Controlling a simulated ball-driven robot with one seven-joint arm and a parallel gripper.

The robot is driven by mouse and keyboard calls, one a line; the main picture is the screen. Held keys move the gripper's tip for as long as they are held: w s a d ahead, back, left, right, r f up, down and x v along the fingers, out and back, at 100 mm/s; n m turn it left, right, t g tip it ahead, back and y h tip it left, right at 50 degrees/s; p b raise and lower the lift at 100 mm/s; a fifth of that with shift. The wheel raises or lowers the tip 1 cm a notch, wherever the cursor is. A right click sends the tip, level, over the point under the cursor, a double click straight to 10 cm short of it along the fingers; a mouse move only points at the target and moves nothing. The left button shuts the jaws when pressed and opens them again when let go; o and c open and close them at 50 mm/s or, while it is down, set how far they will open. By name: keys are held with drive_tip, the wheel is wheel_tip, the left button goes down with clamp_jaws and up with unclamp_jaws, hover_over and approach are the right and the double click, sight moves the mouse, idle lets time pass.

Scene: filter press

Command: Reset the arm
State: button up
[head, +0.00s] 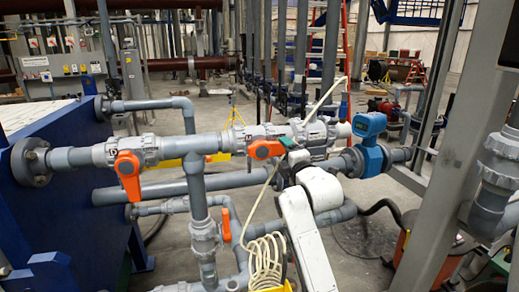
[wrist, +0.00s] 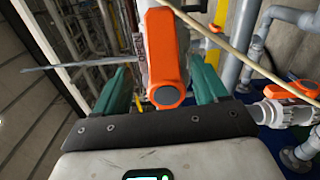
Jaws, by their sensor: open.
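My arm (head: 305,235) rises from the bottom of the head view to the upper grey pipe. My gripper (wrist: 165,85) is open in the wrist view, with one green finger on each side of an orange valve handle (wrist: 166,50). A gap shows on the left of the handle; the right finger is close to it, and I cannot tell whether it touches. In the head view my gripper (head: 288,144) is small and partly hidden, beside the middle orange handle (head: 263,150). Its fingertips cannot be made out there.
Another orange handle (head: 129,177) hangs on the left of the same pipe, and a third (head: 226,223) sits lower. A blue flow meter (head: 369,145) is on the right. A grey post (head: 440,170) stands further right. A coiled cream hose (head: 265,262) hangs beside my arm.

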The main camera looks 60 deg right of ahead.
drive_tip(key=shift+s+a, duration=0.4)
drive_tip(key=shift+a, duration=0.05)
drive_tip(key=w+a+f+m+g+y+b, duration=0.15)
drive_tip(key=a+f+y, duration=0.35)
drive_tip(key=a+f, duration=0.65)
drive_tip(key=w+a+f+m+g+y+b, duration=0.1)
drive_tip(key=w+a+f+m+y, duration=0.25)
drive_tip(key=a+f, duration=0.8)
drive_tip(key=s+a+f+m+g+y+b, duration=0.1)
drive_tip(key=s+a+f+g+y, duration=0.15)
drive_tip(key=a+f, duration=0.3)
drive_tip(key=s+a+f+m+g+y+b, duration=0.1)
drive_tip(key=s+a+f, duration=0.3)
drive_tip(key=a+f, duration=0.15)
drive_tip(key=s+a+f+m+g, duration=0.1)
drive_tip(key=s+a+f+g, duration=0.1)
drive_tip(key=s, duration=0.4)
drive_tip(key=s+a+f+m+g+y+b, duration=0.1)
drive_tip(key=s+a+f+g, duration=0.1)
drive_tip(key=s, duration=0.4)
wheel_tip(320, 180, down, 3)
drive_tip(key=shift+a+r+m+g+y, duration=0.1)
drive_tip(key=shift+a+m+g+y, duration=0.25)
drive_tip(key=shift+a, duration=0.45)
drive_tip(key=shift+w, duration=0.1)
